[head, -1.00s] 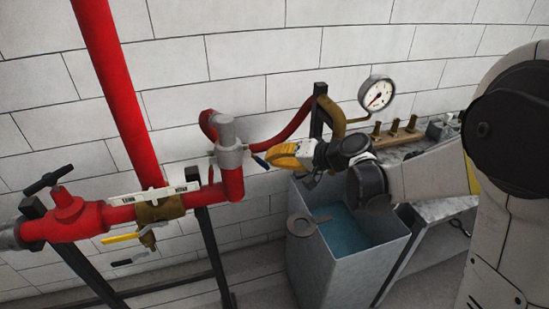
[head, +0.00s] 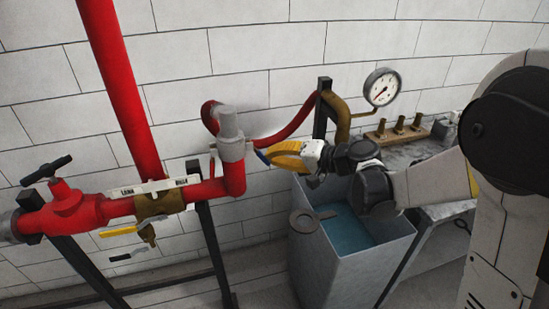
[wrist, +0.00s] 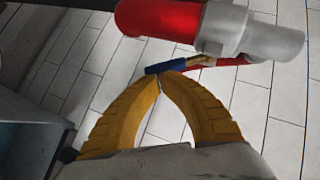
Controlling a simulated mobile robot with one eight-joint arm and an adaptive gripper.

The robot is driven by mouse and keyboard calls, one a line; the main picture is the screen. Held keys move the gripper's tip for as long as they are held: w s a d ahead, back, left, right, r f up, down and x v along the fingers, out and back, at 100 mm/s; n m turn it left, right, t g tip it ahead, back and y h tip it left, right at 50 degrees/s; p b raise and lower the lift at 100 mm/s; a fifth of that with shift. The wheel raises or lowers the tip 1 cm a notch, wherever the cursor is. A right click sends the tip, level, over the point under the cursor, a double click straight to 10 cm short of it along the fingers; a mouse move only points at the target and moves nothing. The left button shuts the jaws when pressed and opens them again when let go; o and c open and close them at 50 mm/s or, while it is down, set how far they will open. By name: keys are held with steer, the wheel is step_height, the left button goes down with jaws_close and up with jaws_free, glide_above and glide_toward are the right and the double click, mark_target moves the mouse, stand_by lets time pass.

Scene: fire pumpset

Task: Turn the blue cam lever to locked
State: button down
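The blue cam lever (head: 262,157) sticks out on the right side of the grey coupling (head: 231,150) at the end of the red pipe. In the wrist view the blue lever (wrist: 170,67) lies across the tips of my yellow fingers, just beyond them, and seems to touch them. My gripper (head: 273,154) comes from the right in the head view. In the wrist view my gripper (wrist: 158,75) has its fingertips together. I cannot see the lever clamped between them. The coupling also shows in the wrist view (wrist: 222,27). The fingertips hide part of the lever's lower edge.
A red valve (head: 75,208) with a black handle and a yellow lever (head: 119,231) are on the left. A pressure gauge (head: 382,88) stands behind my gripper. A grey water tank (head: 349,259) is below it. A curved red hose (head: 291,125) runs close above.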

steer(key=shift+s+a+f+m+y+b, duration=0.15)
steer(key=shift+a+f+m+y+b, duration=0.5)
steer(key=shift+b, duration=0.7)
steer(key=shift+s+a+f, duration=0.15)
steer(key=shift+a+f, duration=0.1)
steer(key=shift+a, duration=0.05)
steer(key=shift+b, duration=0.3)
